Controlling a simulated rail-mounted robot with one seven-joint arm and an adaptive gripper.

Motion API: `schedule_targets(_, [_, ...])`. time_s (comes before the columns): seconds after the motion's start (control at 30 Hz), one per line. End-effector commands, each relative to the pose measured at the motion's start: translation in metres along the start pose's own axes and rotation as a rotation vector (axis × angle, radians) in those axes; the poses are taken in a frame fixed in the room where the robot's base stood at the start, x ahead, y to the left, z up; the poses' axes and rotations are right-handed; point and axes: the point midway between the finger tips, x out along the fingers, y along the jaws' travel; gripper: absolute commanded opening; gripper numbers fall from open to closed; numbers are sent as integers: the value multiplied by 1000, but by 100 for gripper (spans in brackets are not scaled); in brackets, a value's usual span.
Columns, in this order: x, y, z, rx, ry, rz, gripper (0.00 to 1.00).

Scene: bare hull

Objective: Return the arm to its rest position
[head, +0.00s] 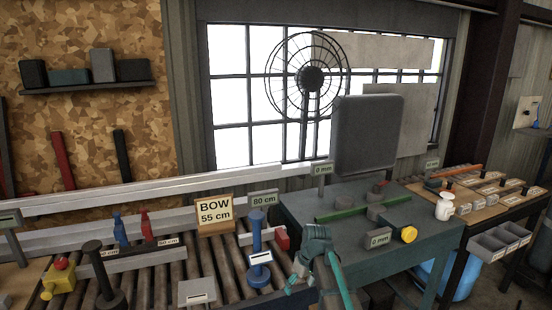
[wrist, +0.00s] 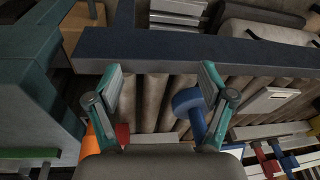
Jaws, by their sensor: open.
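My gripper (head: 312,268) shows teal in the head view, low and right of centre. It hangs over the gap between the roller conveyor (head: 150,280) and the green-grey table (head: 440,246). In the wrist view my gripper (wrist: 161,76) has its two teal fingers wide apart with nothing between them. I cannot tell how far the fingertips are from the beam.
A blue post on a round base (head: 258,258) stands close left of my gripper. The BOW 55 cm sign (head: 214,214) stands further left. A fan (head: 310,78) stands behind.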

Motion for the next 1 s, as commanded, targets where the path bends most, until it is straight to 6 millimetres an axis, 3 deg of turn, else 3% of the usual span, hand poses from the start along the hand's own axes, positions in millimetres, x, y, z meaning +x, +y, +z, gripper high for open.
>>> schedule_targets(0.03, [23, -1, 31, 50, -20, 8, 81])
schedule_targets(0.2, [83, 4, 108, 222, -68, 50, 81])
schedule_targets(0.4, [137, -2, 202, 410, -122, 105, 81])
schedule_targets(0.57, [166, -14, 278, 548, -159, 153, 81])
schedule_targets(0.7, [208, -27, 311, 545, -262, 120, 81])
schedule_targets(1.0, [270, -73, 412, 556, -471, 60, 81])
